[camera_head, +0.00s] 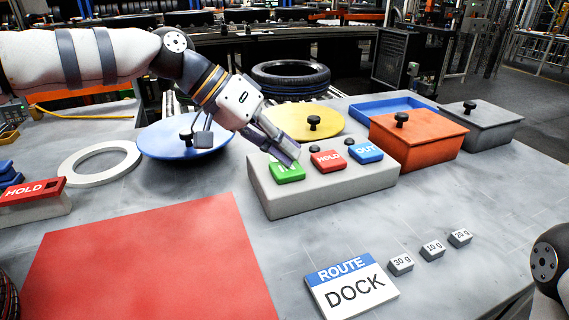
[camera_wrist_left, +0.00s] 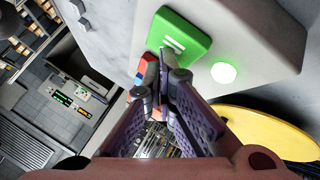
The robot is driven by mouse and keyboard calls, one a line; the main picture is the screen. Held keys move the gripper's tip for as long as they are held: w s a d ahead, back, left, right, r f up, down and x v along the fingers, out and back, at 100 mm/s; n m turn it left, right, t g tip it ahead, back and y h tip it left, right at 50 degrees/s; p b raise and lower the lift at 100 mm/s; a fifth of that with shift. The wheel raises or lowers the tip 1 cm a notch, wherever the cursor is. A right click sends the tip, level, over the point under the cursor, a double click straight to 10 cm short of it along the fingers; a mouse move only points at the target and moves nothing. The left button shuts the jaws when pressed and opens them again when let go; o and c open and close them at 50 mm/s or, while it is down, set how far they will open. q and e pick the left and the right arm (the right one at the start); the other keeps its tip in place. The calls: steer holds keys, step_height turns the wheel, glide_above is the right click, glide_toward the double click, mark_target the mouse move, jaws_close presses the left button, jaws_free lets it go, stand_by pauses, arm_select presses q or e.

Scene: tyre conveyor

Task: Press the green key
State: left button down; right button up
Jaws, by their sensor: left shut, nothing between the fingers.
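The green key (camera_head: 287,174) is the left one of three keys on a grey key box (camera_head: 325,190). The red HOLD key (camera_head: 328,161) and the blue OUT key (camera_head: 366,152) sit to its right. My left gripper (camera_head: 291,160) is shut and empty, pointing down, with its tips at the green key and hiding part of its top. In the left wrist view the tips (camera_wrist_left: 162,58) overlap the edge of the green key (camera_wrist_left: 182,38). I cannot tell whether they touch it. A round lamp (camera_wrist_left: 223,72) beside the key glows green. My right gripper is out of view.
A blue round lid (camera_head: 180,142) and a yellow round lid (camera_head: 295,124) lie behind the box. An orange lidded bin (camera_head: 415,142) stands right of it. A ROUTE DOCK sign (camera_head: 350,288), small weights (camera_head: 432,250) and a red mat (camera_head: 150,265) lie in front.

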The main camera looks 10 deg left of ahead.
arm_select(q)
steer(key=shift+r, duration=0.1)
step_height(320, 180, up, 6)
steer(key=shift+r+p, duration=0.1)
steer(key=shift+p, duration=0.7)
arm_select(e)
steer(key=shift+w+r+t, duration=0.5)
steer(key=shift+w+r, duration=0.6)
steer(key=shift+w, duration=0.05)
